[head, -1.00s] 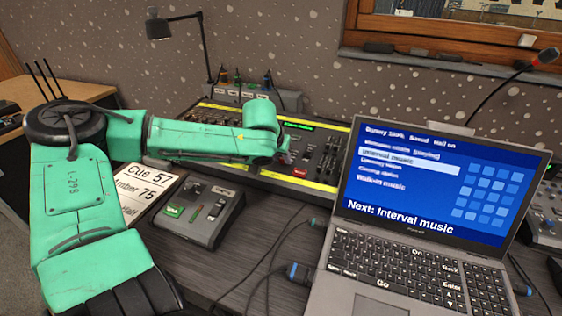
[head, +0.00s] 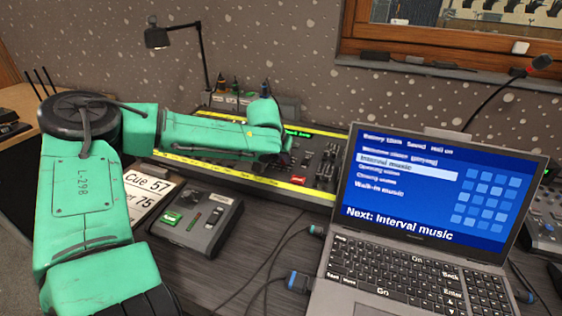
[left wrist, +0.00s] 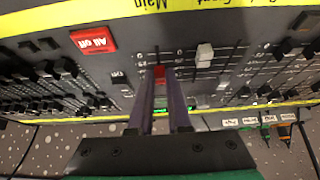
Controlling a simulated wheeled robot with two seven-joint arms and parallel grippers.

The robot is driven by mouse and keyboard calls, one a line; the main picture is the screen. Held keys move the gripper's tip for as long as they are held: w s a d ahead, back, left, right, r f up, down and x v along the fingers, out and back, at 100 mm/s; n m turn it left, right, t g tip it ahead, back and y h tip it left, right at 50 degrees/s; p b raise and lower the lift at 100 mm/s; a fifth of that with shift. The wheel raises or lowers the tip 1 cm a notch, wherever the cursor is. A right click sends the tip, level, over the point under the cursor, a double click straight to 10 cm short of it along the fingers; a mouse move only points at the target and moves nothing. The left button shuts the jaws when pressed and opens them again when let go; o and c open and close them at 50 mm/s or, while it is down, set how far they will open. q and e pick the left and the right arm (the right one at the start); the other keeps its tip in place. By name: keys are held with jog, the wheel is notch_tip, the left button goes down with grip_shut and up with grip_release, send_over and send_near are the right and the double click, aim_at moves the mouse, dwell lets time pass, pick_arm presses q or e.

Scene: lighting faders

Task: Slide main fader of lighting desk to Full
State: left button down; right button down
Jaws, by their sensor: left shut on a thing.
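The lighting desk (head: 318,197) stands along the wall, edged with yellow strips. In the left wrist view it appears upside down, with the word "Main" on the near yellow strip (left wrist: 110,12). My left gripper (head: 284,157) is over the desk's middle; its fingertips are hard to make out in the head view. In the left wrist view my left gripper (left wrist: 160,78) is shut on a small red fader cap (left wrist: 159,71), in line with the "Main" label. Most of that fader's slot below the cap is hidden by the fingers. My right gripper is out of view.
A red "All off" button (left wrist: 93,40) and a white fader cap (left wrist: 204,53) flank the held cap. A laptop (head: 440,190) stands at the right. A small grey control box (head: 196,222) and a cue card (head: 150,191) lie in front of the desk.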

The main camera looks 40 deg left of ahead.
pick_arm(q)
jog(key=shift+w+a+r+p, duration=0.15)
jog(key=shift+w+a, duration=0.15)
jog(key=shift+w, duration=0.45)
jog(key=shift+w+a+f+p, duration=0.15)
jog(key=shift+w+a, duration=0.1)
jog(key=shift+w, duration=0.45)
jog(key=c, duration=1.1)
grip_release()
jog(key=shift+r, duration=0.1)
jog(key=shift+r, duration=0.1)
notch_tip(320, 180, up, 2)
jog(key=shift+r+p, duration=0.25)
jog(key=shift+p, duration=1)
jog(key=shift+f, duration=0.1)
